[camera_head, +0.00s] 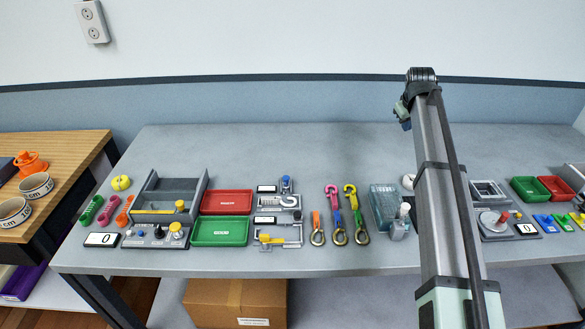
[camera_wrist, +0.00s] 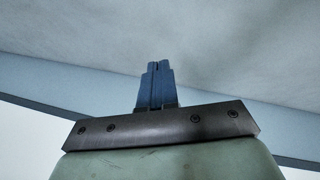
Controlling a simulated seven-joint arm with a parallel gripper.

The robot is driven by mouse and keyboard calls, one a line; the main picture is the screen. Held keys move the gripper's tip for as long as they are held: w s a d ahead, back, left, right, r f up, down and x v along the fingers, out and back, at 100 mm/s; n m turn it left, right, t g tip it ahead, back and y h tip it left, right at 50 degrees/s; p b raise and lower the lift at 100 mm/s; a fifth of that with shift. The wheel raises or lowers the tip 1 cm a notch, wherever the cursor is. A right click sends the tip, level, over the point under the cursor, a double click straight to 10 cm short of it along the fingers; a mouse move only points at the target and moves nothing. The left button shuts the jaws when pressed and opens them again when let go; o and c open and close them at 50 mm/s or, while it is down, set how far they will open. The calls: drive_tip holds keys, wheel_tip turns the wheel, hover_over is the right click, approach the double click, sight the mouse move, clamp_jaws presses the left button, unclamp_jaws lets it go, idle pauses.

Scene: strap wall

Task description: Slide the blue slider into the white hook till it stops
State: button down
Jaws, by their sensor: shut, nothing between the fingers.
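The blue slider (camera_head: 286,183) is small and stands at the back of a grey fixture in the middle of the table. The white hook (camera_head: 290,201) lies just in front of it on the same fixture, apart from it as far as I can tell at this size. My gripper (camera_head: 405,123) is raised high to the right, well away from both. In the wrist view its two blue fingers (camera_wrist: 157,66) are together with nothing between them. The wrist view shows neither the slider nor the hook.
A second fixture with a yellow part (camera_head: 272,240) sits in front. Red (camera_head: 226,202) and green (camera_head: 220,232) trays lie to the left. Several coloured straps with metal hooks (camera_head: 340,236) lie to the right. The back of the table (camera_head: 270,145) is clear.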

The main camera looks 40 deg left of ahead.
drive_tip(key=s+a+n+g+y, duration=0.1)
drive_tip(key=s+a+g, duration=0.1)
drive_tip(key=s+a, duration=1.35)
drive_tip(key=n+g, duration=0.1)
drive_tip(key=g, duration=0.1)
hover_over(286, 181)
drive_tip(key=w+a, duration=0.2)
drive_tip(key=a, duration=0.1)
wheel_tip(286, 181, down, 2)
drive_tip(key=shift+y, duration=0.4)
drive_tip(key=x, duration=0.8)
drive_tip(key=shift+s+a+f, duration=0.1)
drive_tip(key=shift+f, duration=0.1)
drive_tip(key=shift+s+d+f, duration=0.2)
drive_tip(key=shift+d+f, duration=0.15)
drive_tip(key=shift+d, duration=0.25)
drive_tip(key=shift+s+d+f, duration=0.2)
drive_tip(key=shift+d+f, duration=0.15)
drive_tip(key=shift+d, duration=0.25)
drive_tip(key=shift+s+d+f, duration=0.15)
drive_tip(key=shift+d+f, duration=0.05)
drive_tip(key=shift+d, duration=0.35)
